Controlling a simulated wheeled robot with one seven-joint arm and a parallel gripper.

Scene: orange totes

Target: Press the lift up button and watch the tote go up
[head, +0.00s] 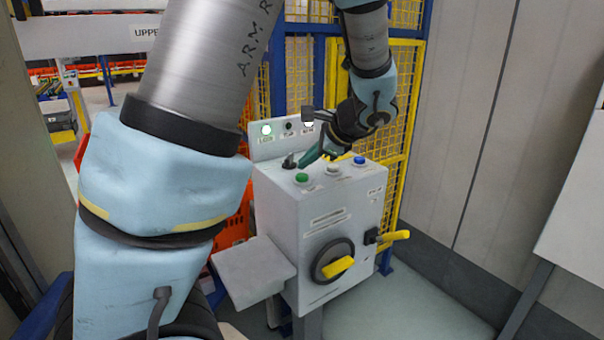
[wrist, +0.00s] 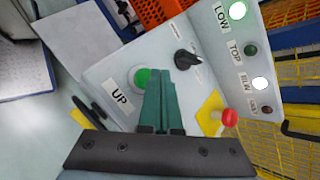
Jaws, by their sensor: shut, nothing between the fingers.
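The UP button is a round green button (wrist: 141,78) with a pale collar on the sloped top of the grey control box (wrist: 105,65). In the head view the green button (head: 301,178) is at the panel's near left corner. My gripper (head: 303,163) is shut and empty, its teal fingers pointing down at the panel. In the wrist view the fingertips (wrist: 160,74) overlap the button's right side; contact cannot be told. An orange tote-like part (head: 233,228) shows behind the box, partly hidden by my arm; it also shows in the wrist view (wrist: 165,12).
A black selector knob (wrist: 187,60) and a red button (wrist: 229,117) on yellow are near the fingers. The LOW lamp (wrist: 237,10) and RUN lamp (wrist: 261,83) glow; the TOP lamp (wrist: 250,50) is dark. Yellow mesh fencing (head: 400,100) stands behind.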

